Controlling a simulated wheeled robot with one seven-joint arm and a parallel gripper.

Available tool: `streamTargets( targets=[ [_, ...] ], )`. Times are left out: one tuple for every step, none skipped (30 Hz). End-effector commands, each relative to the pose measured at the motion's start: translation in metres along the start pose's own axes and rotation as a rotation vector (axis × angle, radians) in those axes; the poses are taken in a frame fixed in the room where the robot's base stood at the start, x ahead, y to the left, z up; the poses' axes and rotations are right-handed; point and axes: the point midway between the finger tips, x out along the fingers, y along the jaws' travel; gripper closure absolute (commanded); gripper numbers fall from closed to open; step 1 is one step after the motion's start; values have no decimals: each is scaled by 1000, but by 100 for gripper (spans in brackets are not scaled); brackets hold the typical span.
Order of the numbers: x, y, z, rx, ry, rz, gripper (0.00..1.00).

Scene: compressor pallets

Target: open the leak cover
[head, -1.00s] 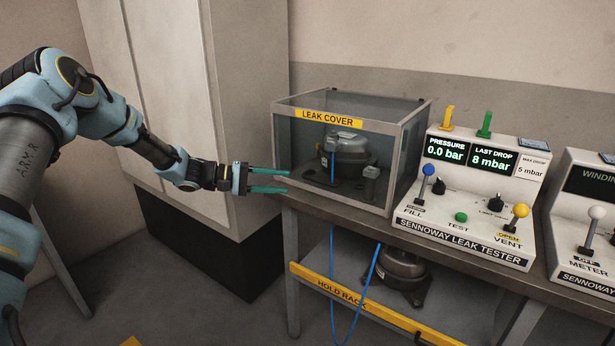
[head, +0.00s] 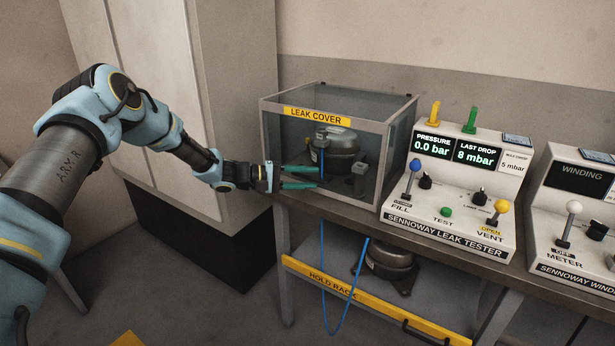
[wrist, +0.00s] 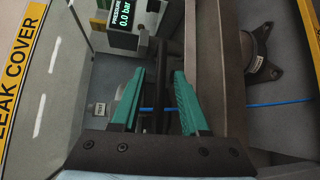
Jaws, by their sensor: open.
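The leak cover (head: 279,140) is a clear box with a grey frame and a yellow label, and it sits down on the bench. A dark compressor (head: 343,148) stands inside it. My gripper (head: 318,177) is at the lower left of the cover's front in the head view, with its green fingers apart. In the wrist view the open fingers (wrist: 158,72) point along the cover's lower front, and a dark bar (wrist: 157,85) shows between them. I cannot tell whether they touch the bar. The cover's label (wrist: 14,70) shows at the left there.
The leak tester (head: 450,185) stands right of the cover, reading 0.0 bar, with its vent marked OPEN. A winding tester (head: 575,215) is further right. Below the bench are the hold rack (head: 335,285), another compressor (head: 392,262) and a hanging blue hose (head: 324,275). A tall cabinet (head: 235,100) stands behind my arm.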

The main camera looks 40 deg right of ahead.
Motion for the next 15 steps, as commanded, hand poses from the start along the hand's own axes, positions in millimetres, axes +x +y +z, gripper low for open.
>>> streamTargets(
  targets=[
    [0,0,0,0,0,0,55],
    [0,0,0,0,0,0,55],
    [0,0,0,0,0,0,55],
    [0,0,0,0,0,0,55],
    [0,0,0,0,0,0,56],
    [0,0,0,0,0,0,61],
    [0,0,0,0,0,0,64],
    [0,0,0,0,0,0,68],
    [0,0,0,0,0,0,72],
    [0,0,0,0,0,0,76],
    [0,0,0,0,0,0,79],
    [0,0,0,0,0,0,83],
    [0,0,0,0,0,0,87],
    [0,0,0,0,0,0,90],
    [0,0,0,0,0,0,95]
  ],
)
